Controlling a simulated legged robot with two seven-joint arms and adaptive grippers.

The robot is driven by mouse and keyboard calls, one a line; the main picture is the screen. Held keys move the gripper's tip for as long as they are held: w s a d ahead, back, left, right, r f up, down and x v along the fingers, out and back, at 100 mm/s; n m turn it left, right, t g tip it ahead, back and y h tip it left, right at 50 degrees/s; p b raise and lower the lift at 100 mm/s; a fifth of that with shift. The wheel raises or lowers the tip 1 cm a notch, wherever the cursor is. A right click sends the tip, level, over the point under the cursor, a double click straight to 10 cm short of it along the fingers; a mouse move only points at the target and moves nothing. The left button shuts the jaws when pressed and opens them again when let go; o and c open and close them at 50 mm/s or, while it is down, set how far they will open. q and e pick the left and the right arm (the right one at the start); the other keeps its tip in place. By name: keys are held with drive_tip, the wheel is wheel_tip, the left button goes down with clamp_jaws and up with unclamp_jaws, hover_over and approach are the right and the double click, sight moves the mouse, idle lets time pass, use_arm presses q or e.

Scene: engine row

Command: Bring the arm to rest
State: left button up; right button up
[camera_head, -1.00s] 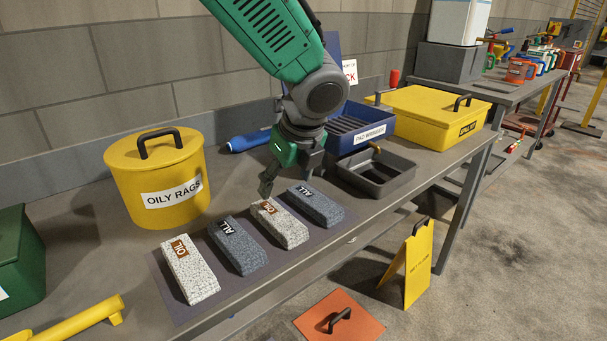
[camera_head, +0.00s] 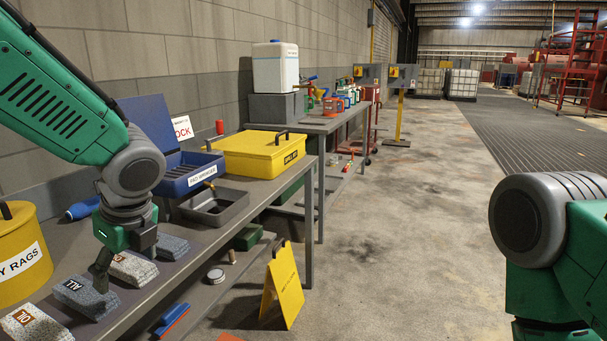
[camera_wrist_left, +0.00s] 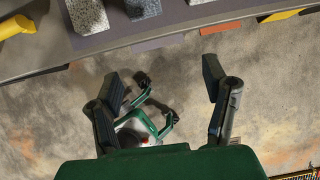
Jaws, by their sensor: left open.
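My left arm comes in from the left in the head view. Its gripper (camera_head: 124,262) points down above the row of pads on the bench, open with nothing between its fingers. The left wrist view shows the two dark fingers (camera_wrist_left: 165,95) spread wide, with floor behind them. The pads are a speckled white OIL pad (camera_head: 38,325), a blue-grey ALL pad (camera_head: 84,298), another white one (camera_head: 133,268) and another blue-grey one (camera_head: 172,247), partly behind the gripper. My right arm shows at the right edge; its gripper is out of frame.
A yellow folding sign (camera_head: 283,288) stands on the floor. The aisle to the right is open.

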use_arm(q)
drive_tip(key=s+d+f+n+g+h, duration=0.15)
drive_tip(key=s+f+n, duration=0.3)
drive_tip(key=f, duration=0.65)
drive_tip(key=s+d+f+n+g+h, duration=0.1)
drive_tip(key=s+d+f+n+h, duration=0.4)
drive_tip(key=f, duration=0.6)
drive_tip(key=s+a+f+n+y, duration=0.1)
drive_tip(key=s+a+f+n, duration=0.2)
drive_tip(key=s+f+n, duration=0.3)
drive_tip(key=s+a+f+n+t+y, duration=0.1)
drive_tip(key=s+a+f+n, duration=0.3)
drive_tip(key=s, duration=0.8)
wheel_tip(320, 180, down, 3)
drive_tip(key=n, duration=0.2)
drive_tip(key=shift+s+a+r+n, duration=0.15)
drive_tip(key=shift+s+a+n, duration=0.15)
drive_tip(key=shift+s+n, duration=0.1)
drive_tip(key=shift+d, duration=0.1)
